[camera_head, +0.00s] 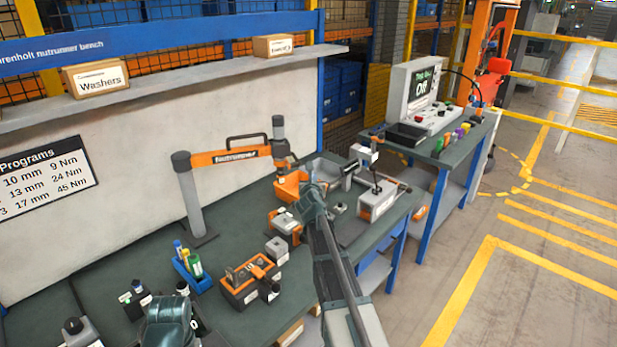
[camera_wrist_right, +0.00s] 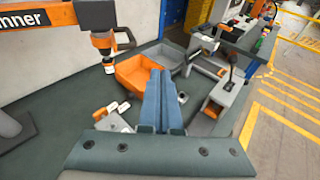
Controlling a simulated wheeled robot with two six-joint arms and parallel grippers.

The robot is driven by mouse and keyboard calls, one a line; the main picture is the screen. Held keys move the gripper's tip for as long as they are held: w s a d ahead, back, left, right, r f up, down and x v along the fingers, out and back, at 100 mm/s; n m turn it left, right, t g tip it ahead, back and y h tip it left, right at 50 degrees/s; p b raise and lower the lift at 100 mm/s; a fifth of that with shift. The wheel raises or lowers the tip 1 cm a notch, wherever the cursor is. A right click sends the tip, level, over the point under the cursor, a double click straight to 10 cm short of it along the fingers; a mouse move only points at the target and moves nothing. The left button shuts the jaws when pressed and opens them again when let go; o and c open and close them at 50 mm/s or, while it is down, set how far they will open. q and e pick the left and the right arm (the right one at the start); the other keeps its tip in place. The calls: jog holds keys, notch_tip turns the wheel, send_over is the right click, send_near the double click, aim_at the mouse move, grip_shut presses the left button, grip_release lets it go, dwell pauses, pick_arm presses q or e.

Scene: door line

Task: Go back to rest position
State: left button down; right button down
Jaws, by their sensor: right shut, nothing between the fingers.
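My right gripper (camera_head: 308,192) is over the green bench (camera_head: 225,321), near the orange bin (camera_head: 291,187), with its arm coming up from the bottom of the head view. In the right wrist view the blue-grey fingers (camera_wrist_right: 164,98) are pressed together with nothing between them. They point toward the space between the orange bin (camera_wrist_right: 139,76) and a grey box with a lever (camera_wrist_right: 222,98). A dark teal part of my left arm (camera_head: 168,325) shows at the bottom of the head view. I cannot make out its fingertips.
An orange nutrunner arm (camera_head: 226,155) stands on a grey post behind. A blue holder (camera_head: 192,268), an orange-and-grey fixture (camera_head: 250,281) and a grey box (camera_head: 378,200) stand on the bench. A control panel (camera_head: 425,95) is on the side table. The floor at right is clear.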

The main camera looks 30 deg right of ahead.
jog(key=s+a+f+m+g+y, duration=0.1)
jog(key=s+a+f+m+g, duration=0.1)
jog(key=s+a+f+m, duration=0.45)
jog(key=s+a+f+m+g+y, duration=0.2)
jog(key=s+a+m+g, duration=0.15)
jog(key=a, duration=0.65)
jog(key=s+a+f+m+g+y, duration=0.1)
jog(key=s+a+f+m+g, duration=0.1)
jog(key=s+a+f+m, duration=0.35)
jog(key=s+a+f+m+g+y, duration=0.1)
jog(key=s+a+m+g, duration=0.2)
jog(key=s+a+m, duration=0.2)
jog(key=s+a+f+m+g+y, duration=0.1)
jog(key=s+a+m+g, duration=0.2)
jog(key=s+a, duration=0.9)
jog(key=s+m, duration=0.2)
jog(key=s, duration=0.2)
jog(key=shift+s+f+m, duration=0.3)
jog(key=shift+f+m, duration=0.05)
jog(key=shift+f, duration=0.05)
